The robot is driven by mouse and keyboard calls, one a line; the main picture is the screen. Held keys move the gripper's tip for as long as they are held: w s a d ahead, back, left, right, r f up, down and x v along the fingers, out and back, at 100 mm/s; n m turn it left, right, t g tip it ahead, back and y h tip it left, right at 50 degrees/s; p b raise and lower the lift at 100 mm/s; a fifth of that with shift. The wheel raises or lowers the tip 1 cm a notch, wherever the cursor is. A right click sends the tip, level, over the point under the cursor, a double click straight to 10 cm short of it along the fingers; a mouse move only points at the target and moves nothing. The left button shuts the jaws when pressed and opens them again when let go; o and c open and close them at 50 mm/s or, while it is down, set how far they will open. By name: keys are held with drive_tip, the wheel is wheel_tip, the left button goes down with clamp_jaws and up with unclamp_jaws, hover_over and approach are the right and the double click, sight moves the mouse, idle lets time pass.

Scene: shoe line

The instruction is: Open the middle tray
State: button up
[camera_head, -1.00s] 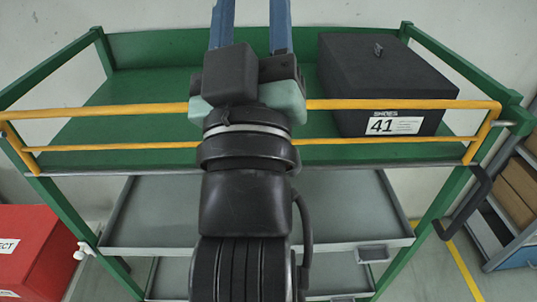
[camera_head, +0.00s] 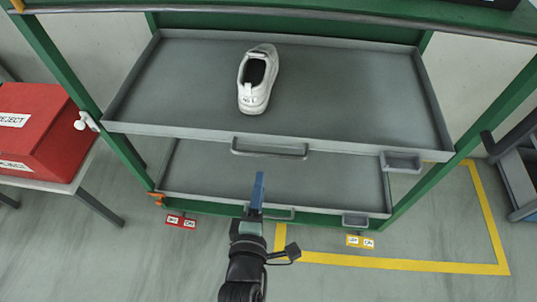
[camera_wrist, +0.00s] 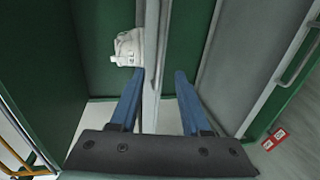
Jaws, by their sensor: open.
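The middle tray (camera_head: 350,85) is the grey one below the green top shelf, with a white shoe (camera_head: 258,80) on it. Its bar handle (camera_head: 270,148) is at the middle of its front. My gripper (camera_head: 258,185) has blue fingers and is open, in front of the trays and just below the handle in the head view. In the wrist view my gripper (camera_wrist: 158,90) has its fingers apart, with a grey tray edge (camera_wrist: 152,60) running between them in the picture. The shoe (camera_wrist: 128,48) shows beyond. I cannot tell whether the fingers touch anything.
A lower grey tray (camera_head: 330,175) with its own handle (camera_head: 280,212) is beneath. Green posts (camera_head: 497,112) flank the trays. A red reject box (camera_head: 35,125) stands on a table at left. A shelf unit (camera_head: 517,172) is at right. The floor in front is clear.

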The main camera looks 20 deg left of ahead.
sight(265, 153)
drive_tip(key=shift+b+x, duration=1.45)
drive_tip(key=shift+x, duration=4.15)
drive_tip(key=shift+r, duration=0.15)
drive_tip(key=shift+c, duration=0.2)
clamp_jaws()
